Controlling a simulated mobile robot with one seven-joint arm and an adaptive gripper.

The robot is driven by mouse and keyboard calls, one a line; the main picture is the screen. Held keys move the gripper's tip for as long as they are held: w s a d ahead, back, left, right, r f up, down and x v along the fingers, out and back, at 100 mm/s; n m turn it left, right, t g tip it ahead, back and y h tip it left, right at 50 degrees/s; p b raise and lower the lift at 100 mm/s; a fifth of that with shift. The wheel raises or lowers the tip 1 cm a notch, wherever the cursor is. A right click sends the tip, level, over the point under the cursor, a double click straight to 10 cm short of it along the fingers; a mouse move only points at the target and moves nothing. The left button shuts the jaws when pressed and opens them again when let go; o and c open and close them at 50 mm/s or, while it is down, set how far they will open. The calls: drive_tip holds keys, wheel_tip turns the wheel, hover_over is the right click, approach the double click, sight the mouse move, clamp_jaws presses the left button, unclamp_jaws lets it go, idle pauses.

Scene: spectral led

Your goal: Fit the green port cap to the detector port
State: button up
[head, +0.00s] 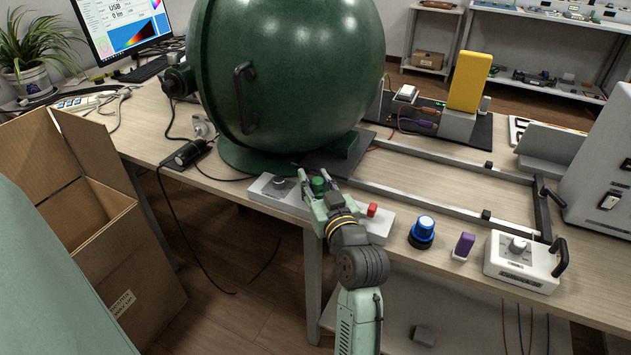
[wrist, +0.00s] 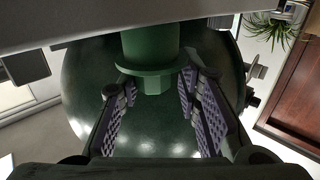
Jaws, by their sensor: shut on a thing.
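The green port cap (head: 319,185) is between the fingertips of my gripper (head: 318,193), over the grey cap rack at the table's front edge. In the wrist view the cap (wrist: 148,55) shows a green cylinder, a wider flange and a small hex end. The gripper fingers (wrist: 157,85) stand on either side of it, shut on the cap. I cannot tell whether it still touches the rack. The large dark green sphere (head: 310,70) stands behind. A dark fitting (head: 178,80) sticks out of its left side; I cannot tell whether this is the detector port.
A blue-topped knob (head: 423,228), a purple piece (head: 464,244) and a white box (head: 522,264) stand to the right. A handle (head: 243,98) juts from the sphere. An open cardboard box (head: 105,285) stands left.

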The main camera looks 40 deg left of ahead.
drive_tip(key=shift+s, duration=0.1)
drive_tip(key=o, duration=1)
drive_tip(key=shift+f, duration=0.15)
drive_tip(key=shift+c, duration=0.2)
drive_tip(key=shift+f, duration=0.2)
drive_tip(key=shift+s+d, duration=0.2)
drive_tip(key=shift+d, duration=0.2)
drive_tip(key=p+v, duration=0.2)
drive_tip(key=v, duration=0.8)
drive_tip(key=shift+p, duration=0.4)
